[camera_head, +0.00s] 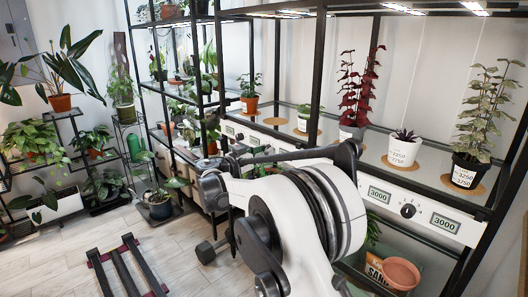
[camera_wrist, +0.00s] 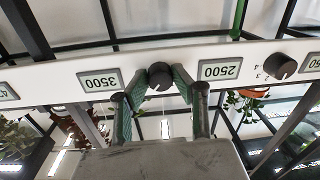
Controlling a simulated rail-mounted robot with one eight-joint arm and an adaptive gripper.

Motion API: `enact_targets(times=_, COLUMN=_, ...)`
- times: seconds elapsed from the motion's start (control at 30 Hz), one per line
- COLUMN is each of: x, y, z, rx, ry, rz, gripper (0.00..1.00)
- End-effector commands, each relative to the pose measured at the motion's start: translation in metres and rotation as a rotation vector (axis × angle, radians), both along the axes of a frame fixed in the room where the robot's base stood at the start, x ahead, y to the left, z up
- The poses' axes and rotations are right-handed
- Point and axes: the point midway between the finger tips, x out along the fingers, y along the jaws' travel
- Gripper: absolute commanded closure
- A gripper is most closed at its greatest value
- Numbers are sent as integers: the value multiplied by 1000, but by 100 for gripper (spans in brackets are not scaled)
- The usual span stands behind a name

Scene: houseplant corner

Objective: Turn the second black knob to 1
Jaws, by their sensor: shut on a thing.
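In the wrist view, which shows the scene upside down, a round black knob (camera_wrist: 160,76) sits on a white panel strip (camera_wrist: 52,86) between a 3500 label (camera_wrist: 100,82) and a 2500 label (camera_wrist: 220,69). My gripper (camera_wrist: 160,80) has its two green-padded fingers on either side of this knob, shut on it. The number marks around it are hidden or too small to read. Another black knob (camera_wrist: 286,67) with printed numbers is apart from my gripper. In the head view, my arm hides the gripper and the held knob. A black knob (camera_head: 408,210) shows between two 3000 labels.
Potted plants stand on the shelf above the panel, among them a white pot (camera_head: 403,151) and a black pot (camera_head: 469,170). Black shelf posts (camera_head: 318,60) rise near my arm. A terracotta pot (camera_head: 401,273) is on the lower shelf. The floor (camera_head: 150,235) at left is partly clear.

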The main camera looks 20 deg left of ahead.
Motion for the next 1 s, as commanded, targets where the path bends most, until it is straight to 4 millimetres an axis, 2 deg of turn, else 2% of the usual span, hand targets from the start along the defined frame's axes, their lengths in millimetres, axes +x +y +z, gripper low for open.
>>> enact_targets(times=0.27, x=0, y=0, z=1, rx=-117, ry=62, rz=-2, gripper=100)
enact_targets(times=1.0, x=0, y=0, z=2, rx=-729, ry=375, rz=-1, gripper=100)
